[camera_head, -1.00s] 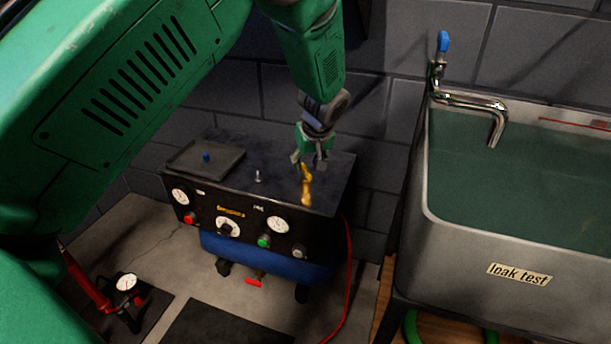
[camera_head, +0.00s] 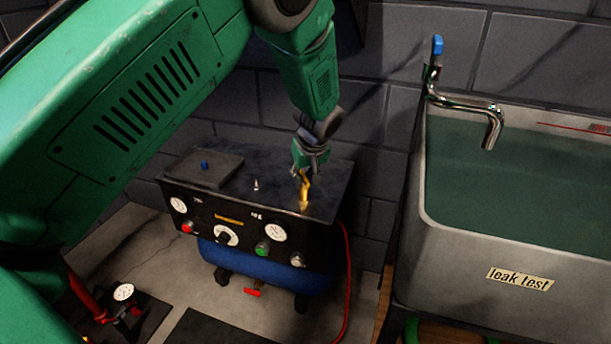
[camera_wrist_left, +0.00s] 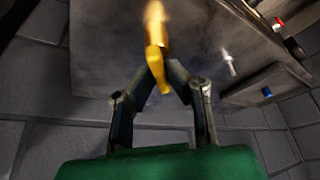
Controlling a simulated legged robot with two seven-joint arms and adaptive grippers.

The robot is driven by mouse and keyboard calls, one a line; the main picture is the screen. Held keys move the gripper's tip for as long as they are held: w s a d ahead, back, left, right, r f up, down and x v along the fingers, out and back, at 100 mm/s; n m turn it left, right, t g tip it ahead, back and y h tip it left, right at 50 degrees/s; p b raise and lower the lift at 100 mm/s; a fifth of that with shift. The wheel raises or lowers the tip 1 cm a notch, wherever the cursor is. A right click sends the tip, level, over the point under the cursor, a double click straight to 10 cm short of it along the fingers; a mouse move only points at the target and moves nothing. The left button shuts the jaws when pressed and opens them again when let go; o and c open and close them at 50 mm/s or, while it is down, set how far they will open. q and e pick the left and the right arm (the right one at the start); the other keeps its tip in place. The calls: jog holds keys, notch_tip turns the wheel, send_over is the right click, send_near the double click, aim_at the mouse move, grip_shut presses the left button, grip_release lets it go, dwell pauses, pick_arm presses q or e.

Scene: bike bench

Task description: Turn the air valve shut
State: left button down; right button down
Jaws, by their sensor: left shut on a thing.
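The brass air valve (camera_head: 304,196) stands on the top right of the black compressor box (camera_head: 250,205). Its yellow handle also shows in the left wrist view (camera_wrist_left: 157,62). My left gripper (camera_head: 304,174) comes down over the valve from above. In the left wrist view its two fingertips (camera_wrist_left: 163,76) close together around the end of the yellow handle. My right gripper is not in view.
A steel tank (camera_head: 480,240) labelled "leak test", filled with water, stands at the right with a curved tap (camera_head: 470,105). A small dark tray (camera_head: 205,168) sits on the box's left. A red hose (camera_head: 348,280) hangs at its right side. A gauge pump (camera_head: 122,293) lies on the floor.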

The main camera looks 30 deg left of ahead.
pick_arm(q)
jog(key=shift+s+d+r+m+p, duration=0.15)
jog(key=shift+m+p, duration=0.15)
jog(key=shift+p, duration=0.5)
jog(key=m+h+p, duration=0.1)
jog(key=m+p, duration=0.1)
jog(key=p, duration=0.2)
jog(key=m+t+h+p, duration=0.1)
jog(key=m+p, duration=0.2)
jog(key=shift+a+p, duration=0.2)
jog(key=shift+p, duration=0.15)
jog(key=shift+m+h+p, duration=0.4)
jog(key=shift+m+p, duration=0.75)
jog(key=shift+m, duration=0.05)
jog(key=shift+f+t, duration=0.2)
jog(key=shift+t, duration=0.1)
jog(key=c, duration=1.6)
grip_release()
jog(key=shift+a, duration=0.1)
jog(key=shift+r, duration=0.1)
